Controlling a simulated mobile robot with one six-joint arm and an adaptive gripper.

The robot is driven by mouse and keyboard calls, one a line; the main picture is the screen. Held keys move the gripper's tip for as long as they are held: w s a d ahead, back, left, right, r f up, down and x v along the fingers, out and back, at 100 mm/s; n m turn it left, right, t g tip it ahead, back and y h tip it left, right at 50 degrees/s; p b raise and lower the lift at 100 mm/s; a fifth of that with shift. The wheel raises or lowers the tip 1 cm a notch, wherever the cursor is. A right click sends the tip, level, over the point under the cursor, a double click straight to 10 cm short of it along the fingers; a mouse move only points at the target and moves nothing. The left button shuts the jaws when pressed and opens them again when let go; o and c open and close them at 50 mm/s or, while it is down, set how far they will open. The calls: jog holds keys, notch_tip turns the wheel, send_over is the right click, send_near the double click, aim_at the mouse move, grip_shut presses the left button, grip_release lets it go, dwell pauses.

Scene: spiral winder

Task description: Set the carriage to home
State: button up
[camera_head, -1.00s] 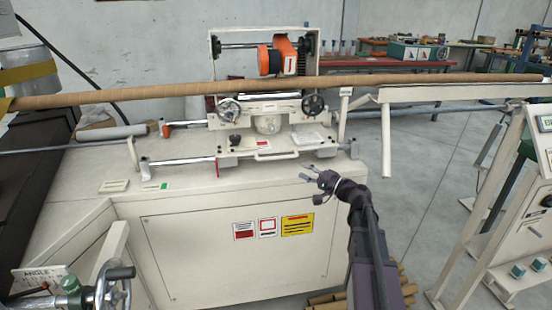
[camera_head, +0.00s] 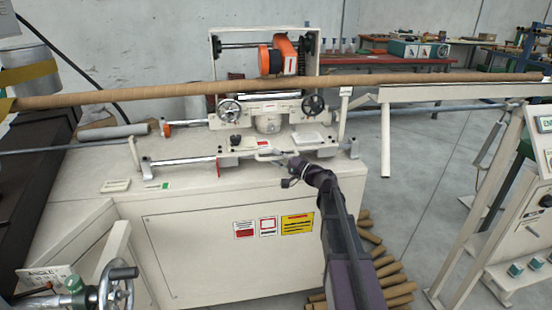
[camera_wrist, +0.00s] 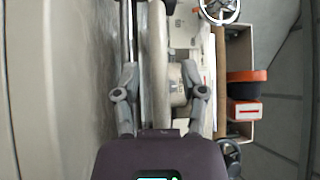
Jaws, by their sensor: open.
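The carriage (camera_head: 268,105) is a beige assembly with handwheels and an orange motor unit. It sits across the guide rods on top of the machine, under the long brown tube. My gripper (camera_head: 282,170) is at the carriage's lower front edge, near its front handle bar. In the wrist view my gripper (camera_wrist: 160,80) is open. A pale bar (camera_wrist: 155,50) runs lengthwise between the fingers, with no clear contact on either side. The front guide rod (camera_head: 185,161) reaches left to an end stop. The carriage's contact points with the rod are partly hidden.
The brown tube (camera_head: 180,94) spans above the carriage. A control panel (camera_head: 520,215) stands at the right. A handwheel with an angle plate (camera_head: 45,277) is at lower left. Cardboard tubes (camera_head: 385,270) lie on the floor beside my arm.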

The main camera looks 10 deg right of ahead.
jog(key=shift+c, duration=0.2)
grip_shut()
dwell(0.3)
